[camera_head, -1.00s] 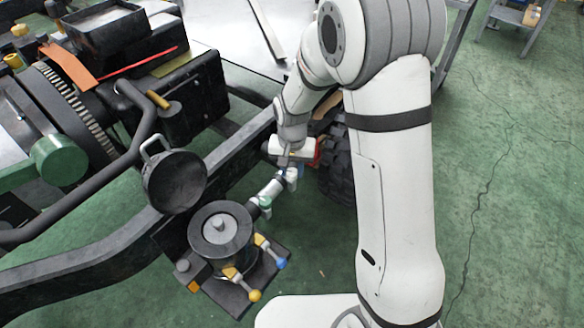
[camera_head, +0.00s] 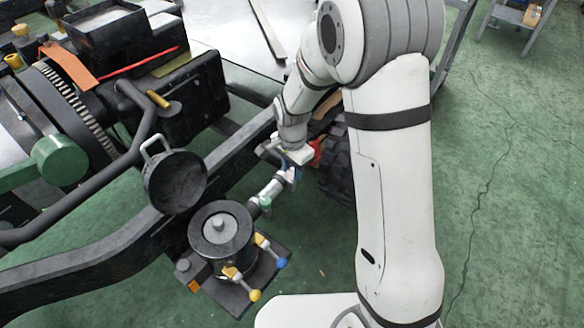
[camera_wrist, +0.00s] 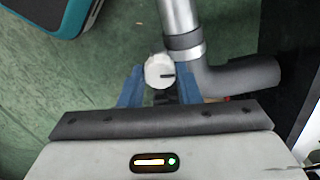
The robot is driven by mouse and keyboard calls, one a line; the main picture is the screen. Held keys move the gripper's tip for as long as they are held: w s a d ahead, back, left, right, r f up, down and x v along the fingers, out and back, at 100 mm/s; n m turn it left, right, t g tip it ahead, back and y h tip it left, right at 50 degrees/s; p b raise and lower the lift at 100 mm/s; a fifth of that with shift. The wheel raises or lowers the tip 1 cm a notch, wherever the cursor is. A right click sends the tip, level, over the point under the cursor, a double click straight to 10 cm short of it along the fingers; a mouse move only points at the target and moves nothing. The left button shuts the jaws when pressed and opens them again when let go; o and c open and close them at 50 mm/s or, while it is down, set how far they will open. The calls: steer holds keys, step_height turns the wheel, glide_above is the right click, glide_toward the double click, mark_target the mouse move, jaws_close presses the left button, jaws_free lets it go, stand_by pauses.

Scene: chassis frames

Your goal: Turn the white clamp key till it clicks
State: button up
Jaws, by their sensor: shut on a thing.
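The white clamp key (camera_wrist: 159,72) is a small round knob with a dark slot line on its face. In the wrist view it sits between the blue fingertips of my gripper (camera_wrist: 160,78), which is shut on it. It is beside a metal band (camera_wrist: 184,54) where a silver pipe (camera_wrist: 179,18) meets a dark grey elbow hose (camera_wrist: 240,78). In the head view my gripper (camera_head: 289,172) is at the upper end of the short pipe (camera_head: 270,190), and I cannot make out the key there.
A black canister (camera_head: 220,232) with yellow and blue valve handles (camera_head: 282,263) stands below left. A round black pan-like part (camera_head: 175,182) is at left. The dark frame rail (camera_head: 120,245) and a tyre (camera_head: 337,165) lie close by. Green floor is open at right.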

mark_target(292, 172)
steer(key=shift+a, duration=0.1)
stand_by(0.4)
steer(key=o, duration=1)
steer(key=shift+r+p, duration=0.55)
steer(key=shift+r, duration=3.4)
